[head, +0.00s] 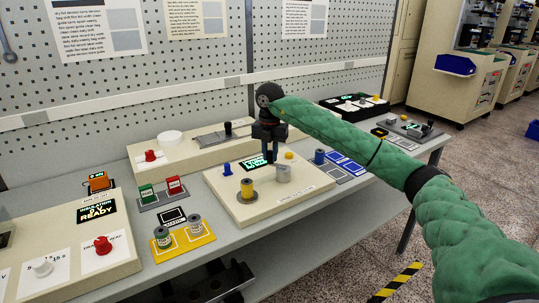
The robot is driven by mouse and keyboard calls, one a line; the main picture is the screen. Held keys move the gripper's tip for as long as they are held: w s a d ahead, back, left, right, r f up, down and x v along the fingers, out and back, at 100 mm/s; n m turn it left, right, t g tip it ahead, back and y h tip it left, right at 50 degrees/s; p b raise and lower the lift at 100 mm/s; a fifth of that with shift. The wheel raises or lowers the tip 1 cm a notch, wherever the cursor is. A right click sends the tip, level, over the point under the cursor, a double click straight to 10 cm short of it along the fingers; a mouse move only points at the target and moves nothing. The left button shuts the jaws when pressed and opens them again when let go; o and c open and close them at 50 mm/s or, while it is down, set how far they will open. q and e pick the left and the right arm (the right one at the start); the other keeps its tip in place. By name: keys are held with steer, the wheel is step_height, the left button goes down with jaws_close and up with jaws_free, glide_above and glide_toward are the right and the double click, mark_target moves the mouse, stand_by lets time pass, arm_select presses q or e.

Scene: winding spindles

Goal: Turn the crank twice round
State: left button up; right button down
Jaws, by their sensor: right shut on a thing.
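My right gripper (271,157) points down over the cream winding panel (300,196) in the middle of the bench. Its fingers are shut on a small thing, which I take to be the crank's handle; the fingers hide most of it. A pale metal cylinder (283,174) stands just in front of the fingertips, perhaps part of the crank. A yellow spool (247,188) stands upright on a grey disc at the panel's front left. A lit display (255,162) is partly covered by the gripper. My left gripper is not in view.
A blue knob (227,169) and a yellow button (289,155) sit close to the gripper. A yellow tray (185,242) with two spools lies front left. A raised cream box (150,155) with a red knob stands behind. Blue cards (345,163) lie at right.

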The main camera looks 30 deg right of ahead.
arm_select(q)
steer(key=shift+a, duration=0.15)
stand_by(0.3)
arm_select(e)
steer(key=c, duration=1.3)
jaws_free()
step_height(320, 180, up, 7)
steer(key=shift+w+f+b, duration=0.1)
steer(key=shift+b, duration=0.55)
steer(key=shift+r, duration=0.45)
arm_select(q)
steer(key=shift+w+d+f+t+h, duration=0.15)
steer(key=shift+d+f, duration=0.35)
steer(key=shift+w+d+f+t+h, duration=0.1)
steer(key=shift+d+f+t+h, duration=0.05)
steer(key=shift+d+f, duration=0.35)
arm_select(e)
steer(key=shift+r, duration=0.1)
